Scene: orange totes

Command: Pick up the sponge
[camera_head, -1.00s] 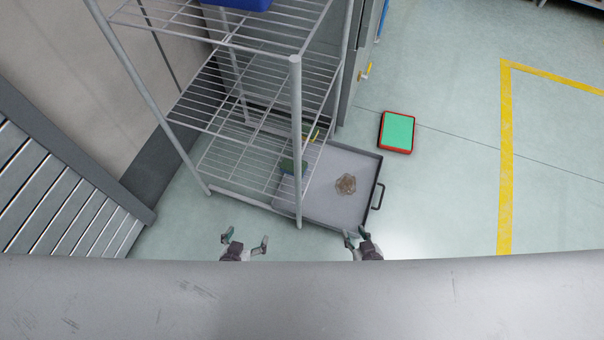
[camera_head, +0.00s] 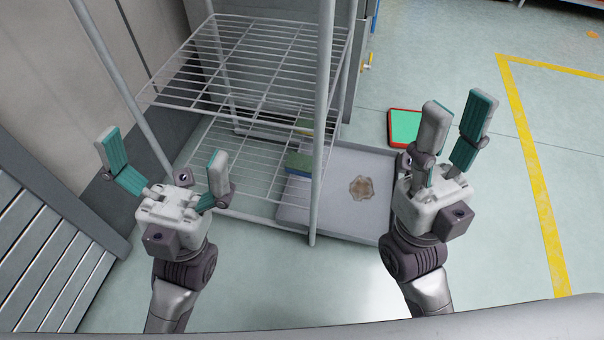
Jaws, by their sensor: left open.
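A small block with a green top and blue side (camera_head: 298,162) sits at the right edge of the wire rack's bottom level, beside a grey tray; it may be the sponge, but I cannot be sure. A brownish crumpled patch (camera_head: 362,188) lies in the tray (camera_head: 345,220). My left gripper (camera_head: 163,160) is open and empty, left of the block, with its fingers wide apart. My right gripper (camera_head: 455,125) is open and empty, over the tray's right side, and hides the tray's handle. Both point away from me.
The wire rack (camera_head: 320,130) stands between my grippers, its post in front of the block. A red-rimmed green tray (camera_head: 404,126) lies on the floor behind my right gripper. A slatted grey panel (camera_head: 55,240) is at left. Open floor is at right.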

